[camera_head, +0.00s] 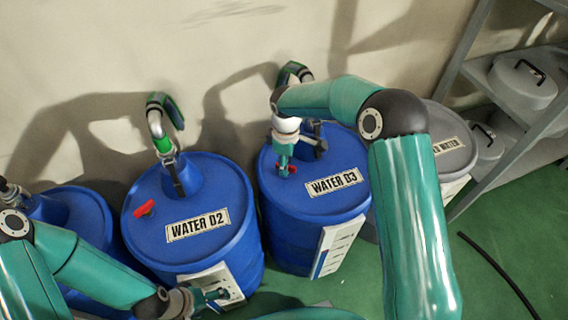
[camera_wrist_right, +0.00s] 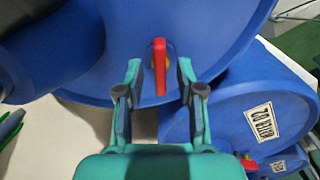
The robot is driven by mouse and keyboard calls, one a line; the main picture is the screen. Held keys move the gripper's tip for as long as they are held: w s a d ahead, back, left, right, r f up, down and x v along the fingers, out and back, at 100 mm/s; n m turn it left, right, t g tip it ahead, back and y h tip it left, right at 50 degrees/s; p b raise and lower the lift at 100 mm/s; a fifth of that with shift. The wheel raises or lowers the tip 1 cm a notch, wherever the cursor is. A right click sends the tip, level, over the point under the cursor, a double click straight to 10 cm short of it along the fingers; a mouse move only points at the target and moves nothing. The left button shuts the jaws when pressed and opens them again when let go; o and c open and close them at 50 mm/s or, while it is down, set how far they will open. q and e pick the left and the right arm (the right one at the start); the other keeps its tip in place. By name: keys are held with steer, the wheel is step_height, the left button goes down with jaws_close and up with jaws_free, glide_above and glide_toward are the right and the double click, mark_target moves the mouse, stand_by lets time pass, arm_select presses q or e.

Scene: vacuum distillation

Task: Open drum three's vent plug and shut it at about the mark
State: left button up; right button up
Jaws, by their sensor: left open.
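Drum three (camera_head: 285,200) is a blue drum labelled WATER D3. Its vent plug, a red lever (camera_head: 291,169), is on the lid, partly covered by my right gripper (camera_head: 284,160). In the right wrist view the red lever (camera_wrist_right: 160,68) lies between the tips of my right gripper (camera_wrist_right: 159,78), with a gap on each side. The gripper is open and holds nothing. A white gauge panel (camera_head: 340,240) with marks and a blue strip hangs on the drum's front; the strip's exact level is too small to read. My left gripper (camera_head: 221,294) is open near drum two's panel.
Drum two (camera_head: 190,245), labelled WATER D2, stands left with its own red lever (camera_head: 144,208) and white panel (camera_head: 207,282). A grey drum (camera_head: 446,140) stands right, partly behind my right arm. A shelf (camera_head: 500,130) is at far right. A black hose (camera_head: 498,272) lies on the green floor.

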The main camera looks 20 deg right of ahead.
steer(key=shift+f, duration=0.1)
jaws_close()
steer(key=shift+a, duration=0.15)
steer(key=shift+m, duration=0.4)
steer(key=m+b, duration=0.1)
steer(key=m, duration=0.3)
steer(key=shift+m, duration=0.3)
steer(key=m+b, duration=0.1)
steer(key=m, duration=0.4)
steer(key=shift+m, duration=0.3)
